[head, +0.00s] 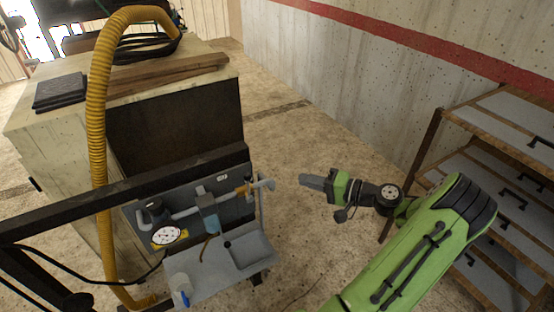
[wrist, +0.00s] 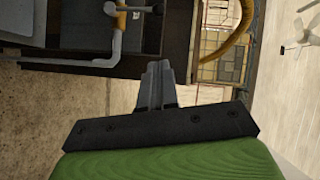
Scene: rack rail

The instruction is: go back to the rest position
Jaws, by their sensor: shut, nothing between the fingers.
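My gripper (head: 305,181) is at the end of my green arm, in the middle of the head view. It points left toward the grey panel unit and is held above the floor, apart from it. In the wrist view my gripper (wrist: 158,66) shows its two dark fingers together, with nothing between them.
A grey panel unit (head: 254,246) with pipes and a gauge (head: 167,236) stands left of my gripper. A yellow hose (head: 97,120) arches beside a wooden cabinet (head: 50,150). A drawer rack (head: 485,165) stands at the right. Bare floor (head: 290,135) lies behind my gripper.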

